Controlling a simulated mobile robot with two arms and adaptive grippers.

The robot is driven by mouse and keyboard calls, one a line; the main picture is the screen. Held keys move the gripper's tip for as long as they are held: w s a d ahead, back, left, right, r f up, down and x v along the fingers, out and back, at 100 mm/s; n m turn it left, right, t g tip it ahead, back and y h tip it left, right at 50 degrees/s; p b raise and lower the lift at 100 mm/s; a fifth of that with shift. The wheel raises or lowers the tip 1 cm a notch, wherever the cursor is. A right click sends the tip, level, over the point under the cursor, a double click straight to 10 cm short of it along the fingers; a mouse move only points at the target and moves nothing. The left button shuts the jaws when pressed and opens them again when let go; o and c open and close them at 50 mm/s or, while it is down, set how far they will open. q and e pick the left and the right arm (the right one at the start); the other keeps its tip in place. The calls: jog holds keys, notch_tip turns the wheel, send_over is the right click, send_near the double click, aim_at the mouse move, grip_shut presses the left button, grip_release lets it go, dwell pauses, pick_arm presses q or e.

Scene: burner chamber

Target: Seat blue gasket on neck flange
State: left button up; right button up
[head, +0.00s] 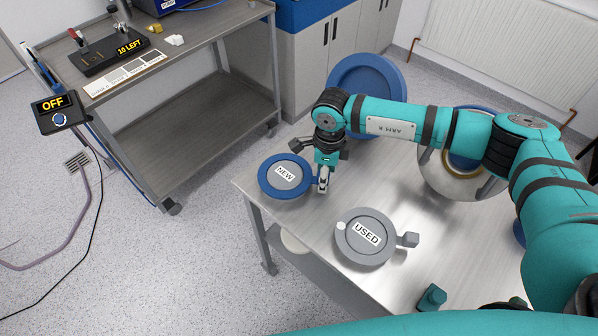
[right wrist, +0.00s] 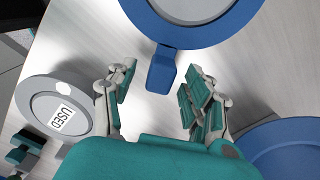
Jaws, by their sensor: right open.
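The blue gasket (head: 264,185) is a blue ring with a side tab, around a grey disc labelled NEW, flat on the metal table. In the right wrist view its blue tab (right wrist: 161,72) points into the gap between my right gripper's fingers (right wrist: 160,88). In the head view my right gripper (head: 323,182) is low over the table beside the gasket's right edge. It is open and holds nothing. A shiny round vessel (head: 440,178) with a gold ring stands at the right, partly behind my right arm; I cannot make out its neck flange clearly. My left gripper is not identifiable.
A grey ring labelled USED (head: 345,246) with a side tab lies nearer on the table (head: 335,205). A large blue round part (head: 345,75) stands behind my right wrist. A small teal piece (head: 432,298) is near the front. A steel cart (head: 190,65) stands at left.

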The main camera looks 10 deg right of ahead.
jog(key=shift+f, duration=0.25)
jog(key=c, duration=1.1)
grip_shut()
jog(key=shift+r, duration=0.1)
jog(key=shift+r+b, duration=0.3)
jog(key=shift+r, duration=0.15)
notch_tip(320, 180, up, 2)
jog(key=shift+r+b, duration=0.1)
jog(key=shift+b, duration=0.45)
jog(key=s+a+r+b, duration=0.1)
jog(key=s+a+b, duration=0.1)
jog(key=s, duration=0.5)
jog(key=s+a+b, duration=0.1)
jog(key=s+a, duration=0.1)
jog(key=s, duration=0.6)
jog(key=shift+s+r+b, duration=0.3)
jog(key=shift+r+b, duration=0.1)
jog(key=shift+a, duration=0.1)
